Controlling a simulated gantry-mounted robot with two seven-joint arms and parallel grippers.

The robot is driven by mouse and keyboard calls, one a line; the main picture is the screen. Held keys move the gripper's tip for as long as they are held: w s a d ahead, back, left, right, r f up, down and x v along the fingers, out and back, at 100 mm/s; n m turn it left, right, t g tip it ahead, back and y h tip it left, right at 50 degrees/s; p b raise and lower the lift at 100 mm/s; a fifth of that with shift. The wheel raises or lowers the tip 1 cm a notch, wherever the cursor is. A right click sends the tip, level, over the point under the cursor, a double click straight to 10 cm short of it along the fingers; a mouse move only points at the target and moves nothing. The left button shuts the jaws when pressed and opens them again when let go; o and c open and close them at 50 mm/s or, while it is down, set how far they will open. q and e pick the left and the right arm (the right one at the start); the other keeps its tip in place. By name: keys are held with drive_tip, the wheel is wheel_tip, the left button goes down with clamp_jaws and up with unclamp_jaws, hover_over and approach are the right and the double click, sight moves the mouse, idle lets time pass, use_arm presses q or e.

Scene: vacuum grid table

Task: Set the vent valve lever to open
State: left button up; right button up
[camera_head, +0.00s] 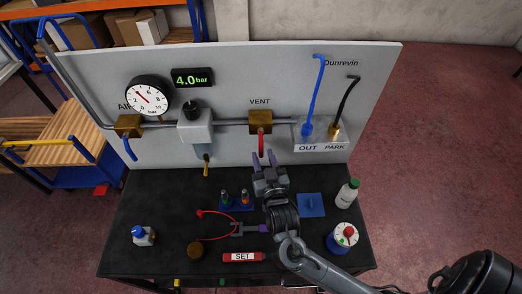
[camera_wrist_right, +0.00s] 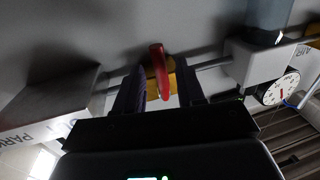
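The vent valve (camera_head: 260,122) is a brass block under the word VENT on the grey upright panel. Its red lever (camera_head: 261,144) hangs straight down from the block. My right gripper (camera_head: 264,160) is just below and in front of the lever, fingers apart and pointing at the panel. In the right wrist view the red lever (camera_wrist_right: 158,68) shows between the two dark fingers, with a gap on each side. The brass block (camera_wrist_right: 177,76) is behind it. I cannot see clear contact between finger and lever. My left gripper is not in view.
A blue AIR lever (camera_head: 130,148) and a gauge (camera_head: 148,96) are left of the vent; the display (camera_head: 192,78) reads 4.0 bar. OUT and PARK fittings (camera_head: 320,132) with hoses are right.

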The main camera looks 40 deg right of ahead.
sight(262, 153)
drive_tip(key=shift+x, duration=1.65)
clamp_jaws()
